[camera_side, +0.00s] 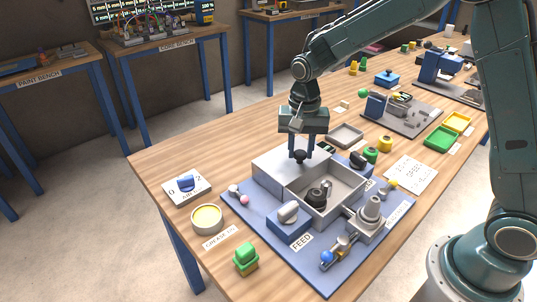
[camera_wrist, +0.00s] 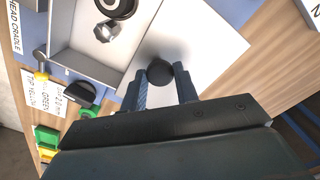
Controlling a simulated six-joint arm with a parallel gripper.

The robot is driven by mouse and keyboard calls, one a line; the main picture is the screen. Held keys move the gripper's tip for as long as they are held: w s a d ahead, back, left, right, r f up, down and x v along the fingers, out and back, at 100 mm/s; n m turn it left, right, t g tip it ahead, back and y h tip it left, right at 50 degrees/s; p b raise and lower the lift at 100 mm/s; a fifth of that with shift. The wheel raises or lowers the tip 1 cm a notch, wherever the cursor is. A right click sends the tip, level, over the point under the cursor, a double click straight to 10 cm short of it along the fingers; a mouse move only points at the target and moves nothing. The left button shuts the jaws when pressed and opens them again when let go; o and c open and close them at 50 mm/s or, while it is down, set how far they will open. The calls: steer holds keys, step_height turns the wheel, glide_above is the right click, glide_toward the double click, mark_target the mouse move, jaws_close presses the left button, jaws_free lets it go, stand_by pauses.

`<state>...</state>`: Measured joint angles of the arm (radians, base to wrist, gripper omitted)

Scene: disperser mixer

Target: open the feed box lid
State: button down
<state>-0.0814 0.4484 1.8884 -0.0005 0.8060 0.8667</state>
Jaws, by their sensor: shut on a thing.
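The grey feed box (camera_side: 342,208) stands on a blue mat, and its right part is open, with a black round part (camera_side: 317,195) and a small metal piece (camera_side: 327,185) inside. The pale lid (camera_side: 270,167) covers the left side, clear of that opening. It also shows in the wrist view (camera_wrist: 205,42). My gripper (camera_side: 300,152) points down over the lid, shut on its black knob (camera_side: 299,157). In the wrist view the knob (camera_wrist: 160,72) sits between the two fingertips (camera_wrist: 163,80).
A FEED switch (camera_side: 288,211) stands at the box's front. A metal fixture (camera_side: 371,212) is close on the right, with a grey tray (camera_side: 346,135) behind.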

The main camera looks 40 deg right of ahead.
mark_target(300, 153)
steer(key=shift+w+r, duration=0.1)
steer(key=c, duration=1.1)
jaws_free()
steer(key=shift+o, duration=0.2)
step_height(300, 153, up, 14)
